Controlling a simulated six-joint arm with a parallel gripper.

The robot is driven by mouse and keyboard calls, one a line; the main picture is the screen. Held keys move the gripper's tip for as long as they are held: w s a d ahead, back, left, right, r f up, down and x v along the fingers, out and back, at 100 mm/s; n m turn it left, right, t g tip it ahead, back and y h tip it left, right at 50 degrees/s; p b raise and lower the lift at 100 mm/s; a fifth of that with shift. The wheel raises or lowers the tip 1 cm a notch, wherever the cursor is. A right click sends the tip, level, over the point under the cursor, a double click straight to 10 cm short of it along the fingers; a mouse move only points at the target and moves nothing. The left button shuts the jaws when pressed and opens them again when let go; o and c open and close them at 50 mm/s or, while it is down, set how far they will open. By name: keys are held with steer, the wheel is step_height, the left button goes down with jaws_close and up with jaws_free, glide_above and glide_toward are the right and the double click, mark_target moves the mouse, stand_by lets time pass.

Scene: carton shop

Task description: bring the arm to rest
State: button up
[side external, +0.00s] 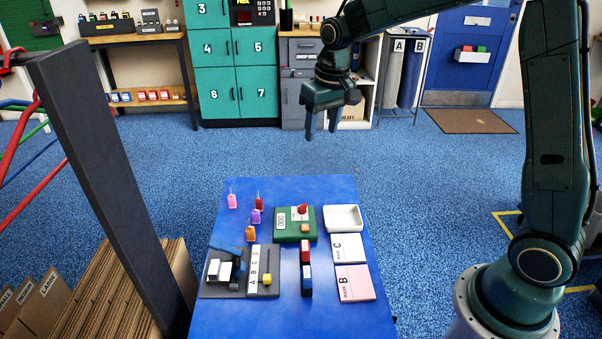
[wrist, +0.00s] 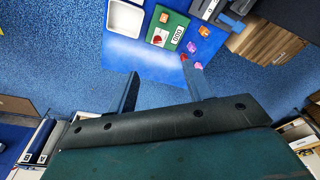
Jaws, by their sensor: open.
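My gripper (side external: 321,128) hangs in the air beyond the far edge of the blue table (side external: 330,187), well above the floor. In the wrist view its two fingers (wrist: 162,92) are apart, with nothing between them. In the side view the fingers point down and touch nothing.
The table holds a green device (side external: 283,232), a white tray (side external: 343,213), pink and white cards (side external: 354,284), several small tags (side external: 256,216) and a dark fixture (side external: 222,278). A dark post (side external: 100,180) stands left. Teal lockers (side external: 233,65) stand behind. Blue floor between is clear.

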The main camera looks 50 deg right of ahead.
steer(key=s+a+r+n+t, duration=0.1)
steer(key=s+r, duration=0.3)
steer(key=s, duration=0.3)
steer(key=s+a+r+t, duration=0.1)
steer(key=s+a+r, duration=0.1)
steer(key=s+r, duration=0.35)
steer(key=s+a+f+n+t, duration=0.1)
steer(key=s+f, duration=0.2)
steer(key=s, duration=1.2)
steer(key=shift+t, duration=0.4)
steer(key=shift+r, duration=0.1)
